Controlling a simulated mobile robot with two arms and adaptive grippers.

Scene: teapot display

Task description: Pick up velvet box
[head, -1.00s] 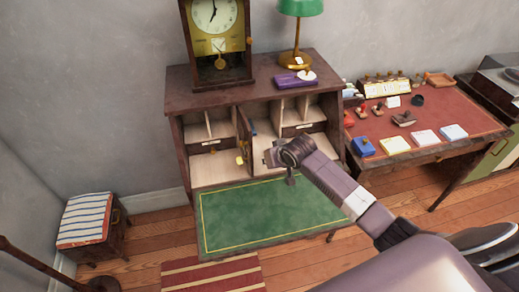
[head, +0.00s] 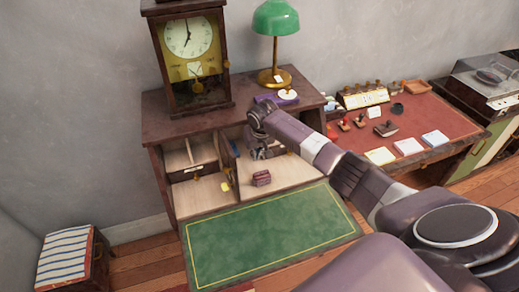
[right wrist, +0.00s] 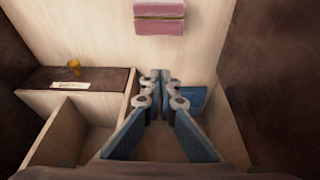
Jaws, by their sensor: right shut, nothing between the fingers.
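The velvet box (head: 261,178), small and dark pinkish red, sits on the pale floor of the desk's open compartment, near its front edge. In the right wrist view the box (right wrist: 160,18) shows at the top centre with a light seam across it. My right gripper (head: 262,153) is inside the compartment, behind and above the box. In the right wrist view its blue-padded fingers (right wrist: 157,80) are shut with nothing between them, and they are apart from the box. My left gripper is not in view.
A green writing surface (head: 270,235) extends in front of the compartment. Dark side walls and a small drawer (right wrist: 80,78) with a brass knob bound the space. A clock (head: 190,50), green lamp (head: 275,20) and purple item (head: 268,98) stand on top. A red-topped table (head: 450,118) is at right.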

